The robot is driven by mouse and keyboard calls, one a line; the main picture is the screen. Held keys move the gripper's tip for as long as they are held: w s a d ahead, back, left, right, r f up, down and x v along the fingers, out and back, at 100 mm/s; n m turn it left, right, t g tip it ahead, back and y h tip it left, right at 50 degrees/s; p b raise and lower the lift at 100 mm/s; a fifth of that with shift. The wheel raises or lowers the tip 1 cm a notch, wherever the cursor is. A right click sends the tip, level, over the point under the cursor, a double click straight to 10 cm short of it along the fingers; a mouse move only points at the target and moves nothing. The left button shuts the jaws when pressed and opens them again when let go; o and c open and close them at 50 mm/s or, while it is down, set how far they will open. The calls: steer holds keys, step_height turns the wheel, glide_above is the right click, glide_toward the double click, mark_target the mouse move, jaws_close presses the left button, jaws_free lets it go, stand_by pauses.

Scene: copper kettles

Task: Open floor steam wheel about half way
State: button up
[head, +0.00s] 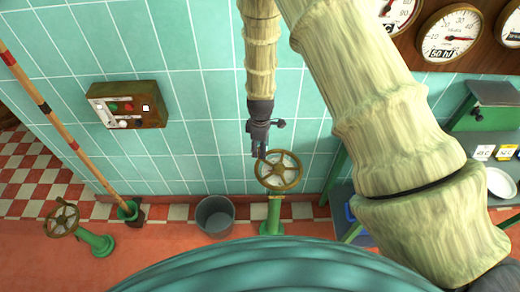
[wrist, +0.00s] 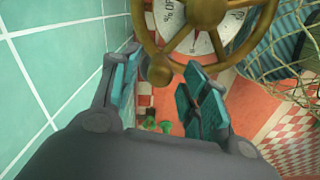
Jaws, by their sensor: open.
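A brass handwheel (head: 278,170) stands on a green pedestal (head: 275,213) on the floor near the wall. My gripper (head: 259,152) hangs pointing down at the wheel's upper left rim. In the wrist view the wheel (wrist: 206,10) fills the top, with a white percent dial (wrist: 197,42) behind its spokes. A round brass knob (wrist: 160,70) on the rim shows between the two open fingers of my gripper (wrist: 161,64). I see no finger closed on it, and contact is unclear. A second brass wheel (head: 62,219) on a green pedestal (head: 95,242) stands at the far left.
A grey bucket (head: 215,216) stands left of the near wheel. A switch box (head: 127,105) is on the tiled wall. Gauges (head: 451,34) and a green bench (head: 483,117) are at right.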

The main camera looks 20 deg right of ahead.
steer(key=shift+f, duration=1.3)
jaws_close()
